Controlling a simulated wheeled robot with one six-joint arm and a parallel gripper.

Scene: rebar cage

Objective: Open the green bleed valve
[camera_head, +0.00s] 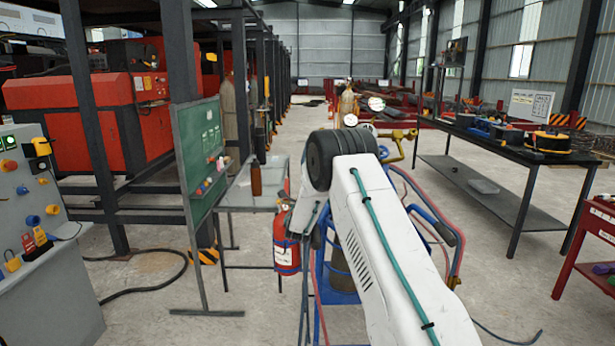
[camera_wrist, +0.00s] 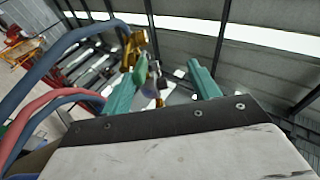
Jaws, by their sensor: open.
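In the wrist view, a small green part (camera_wrist: 141,70), likely the green bleed valve, sits beside brass fittings (camera_wrist: 132,45). It is close to the left fingertip of my gripper (camera_wrist: 160,76). The two teal fingers are spread apart with nothing clearly held between them. I cannot tell whether the left finger touches the green part or only overlaps it in view. In the head view, my white arm hides the gripper and the green valve. Brass fittings (camera_head: 399,140) and round gauges (camera_head: 376,103) show just beyond the arm.
A blue cylinder cart (camera_head: 340,297) with red and blue hoses stands below my arm. A red extinguisher (camera_head: 286,245) and a green board (camera_head: 203,158) are to the left. A dark workbench (camera_head: 500,150) is at right. The wrist view shows a blue hose (camera_wrist: 52,58) at left.

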